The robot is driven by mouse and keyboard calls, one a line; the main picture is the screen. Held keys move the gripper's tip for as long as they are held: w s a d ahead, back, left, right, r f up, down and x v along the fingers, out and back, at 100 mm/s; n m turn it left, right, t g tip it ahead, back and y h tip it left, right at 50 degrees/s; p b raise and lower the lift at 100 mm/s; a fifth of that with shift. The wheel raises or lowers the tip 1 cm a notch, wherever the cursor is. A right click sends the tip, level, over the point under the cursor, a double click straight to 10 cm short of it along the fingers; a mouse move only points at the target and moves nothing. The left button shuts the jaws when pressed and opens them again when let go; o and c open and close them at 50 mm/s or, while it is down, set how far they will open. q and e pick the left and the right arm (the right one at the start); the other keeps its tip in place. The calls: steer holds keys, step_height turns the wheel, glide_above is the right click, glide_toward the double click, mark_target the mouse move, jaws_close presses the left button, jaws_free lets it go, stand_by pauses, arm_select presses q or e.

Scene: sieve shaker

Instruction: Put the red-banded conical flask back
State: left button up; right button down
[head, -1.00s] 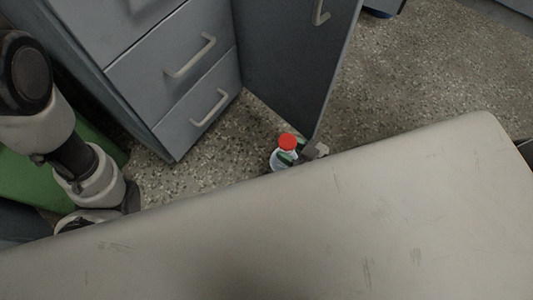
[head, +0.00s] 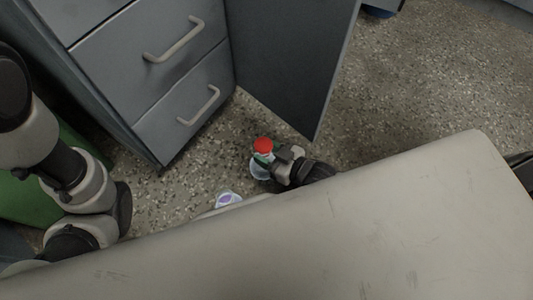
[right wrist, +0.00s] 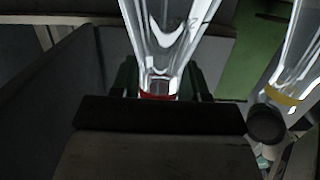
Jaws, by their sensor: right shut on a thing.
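The red-banded conical flask (head: 263,147) shows its red top in the head view, low in front of the open cabinet door. My right gripper (head: 266,160) is shut on it just below the red part. In the right wrist view the clear glass flask (right wrist: 170,35) widens away from my right gripper (right wrist: 160,87), with its red band between the dark fingers. Most of the flask's body is hidden in the head view. My left arm is at the left of the head view, but its gripper is not seen.
A grey cabinet with drawers (head: 185,95) and an open door (head: 290,65) stand behind the flask. A pale top (head: 330,220) covers the foreground. A yellow-banded glass vessel (right wrist: 292,75) is at right in the right wrist view.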

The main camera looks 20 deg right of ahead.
steer(key=c, duration=0.5)
jaws_free()
steer(key=shift+c, duration=0.2)
